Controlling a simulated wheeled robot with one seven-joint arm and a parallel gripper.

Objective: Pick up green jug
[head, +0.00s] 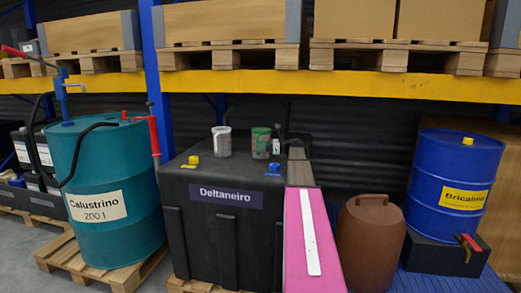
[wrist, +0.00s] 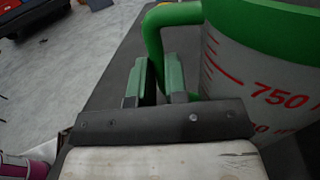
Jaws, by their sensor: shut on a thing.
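The green jug (head: 261,143) stands on top of the black Deltaneiro tank (head: 219,215) in the head view. In the wrist view the jug (wrist: 262,70) fills the right side, with a green rim, a translucent grey wall and red volume marks. Its green handle (wrist: 158,28) comes down to between my fingers. My gripper (wrist: 160,72) is shut on this handle, left of the jug's body. In the head view my gripper (head: 277,143) is small and dark at the jug's right side. I cannot tell whether the jug's base touches the tank.
Yellow (head: 193,161) and blue (head: 272,170) caps sit on the tank's top. A teal drum (head: 104,190) is left; a brown canister (head: 370,238) and blue drum (head: 448,185) are right. A yellow shelf beam (head: 330,84) runs above.

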